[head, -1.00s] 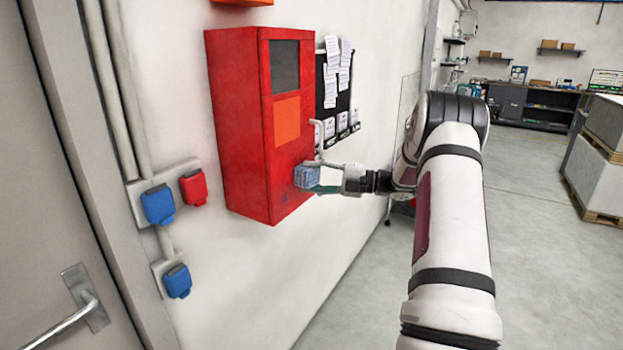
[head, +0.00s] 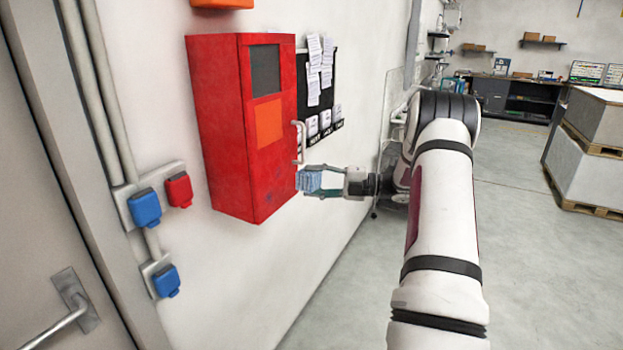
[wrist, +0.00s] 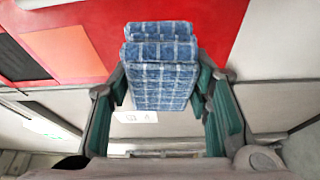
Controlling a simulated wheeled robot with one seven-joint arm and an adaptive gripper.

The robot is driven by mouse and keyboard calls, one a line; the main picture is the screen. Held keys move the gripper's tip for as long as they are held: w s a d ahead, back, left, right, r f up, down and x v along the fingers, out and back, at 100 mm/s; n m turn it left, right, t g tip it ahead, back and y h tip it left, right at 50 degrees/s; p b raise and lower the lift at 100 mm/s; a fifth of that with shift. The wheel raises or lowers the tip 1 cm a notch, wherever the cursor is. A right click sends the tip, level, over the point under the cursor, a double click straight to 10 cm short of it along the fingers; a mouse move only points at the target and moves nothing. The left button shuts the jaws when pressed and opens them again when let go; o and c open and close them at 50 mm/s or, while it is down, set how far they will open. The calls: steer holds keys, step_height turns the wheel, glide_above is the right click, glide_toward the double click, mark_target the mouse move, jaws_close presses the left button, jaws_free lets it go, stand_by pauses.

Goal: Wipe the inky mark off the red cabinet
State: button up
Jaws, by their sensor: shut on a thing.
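The red cabinet (head: 228,135) hangs on the white wall in the head view, with a dark grey panel and an orange panel on its front and a handle at its right edge. It also shows in the wrist view (wrist: 215,22). My gripper (head: 308,181) is shut on a folded blue checked cloth (head: 313,182), just right of the cabinet's lower right edge. In the wrist view the cloth (wrist: 160,80) sits between the two green-padded fingers and hides part of the cabinet. I cannot tell whether it touches.
A black board (head: 318,95) with papers hangs on the wall behind the cabinet. Blue (head: 146,208) and red (head: 179,190) sockets and pipes are on the wall at left, beside a grey door (head: 45,230). Pallets with boxes (head: 590,165) stand at right. The floor between is clear.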

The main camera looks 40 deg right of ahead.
steer(key=shift+s+d+p, duration=0.3)
steer(key=shift+s+p, duration=0.2)
steer(key=shift+s, duration=0.25)
steer(key=shift+s+d+p, duration=0.25)
steer(key=shift+s+p, duration=0.2)
steer(key=shift+s, duration=0.25)
steer(key=shift+a, duration=0.1)
steer(key=shift+a+f+b, duration=0.25)
steer(key=shift+a+b, duration=0.05)
steer(key=shift+b, duration=0.25)
steer(key=s+a+f+b, duration=0.25)
steer(key=a+b, duration=0.35)
steer(key=a, duration=0.3)
steer(key=w+b, duration=0.1)
steer(key=w, duration=0.1)
steer(key=w+a, duration=0.1)
steer(key=w+a+b, duration=0.1)
steer(key=w, duration=0.1)
steer(key=shift+w+f+b, duration=0.15)
steer(key=shift+w+b, duration=0.15)
steer(key=shift+b, duration=0.05)
steer(key=shift+w+a, duration=0.2)
steer(key=shift+w, duration=0.3)
steer(key=shift+w+a, duration=0.2)
steer(key=shift+w, duration=0.3)
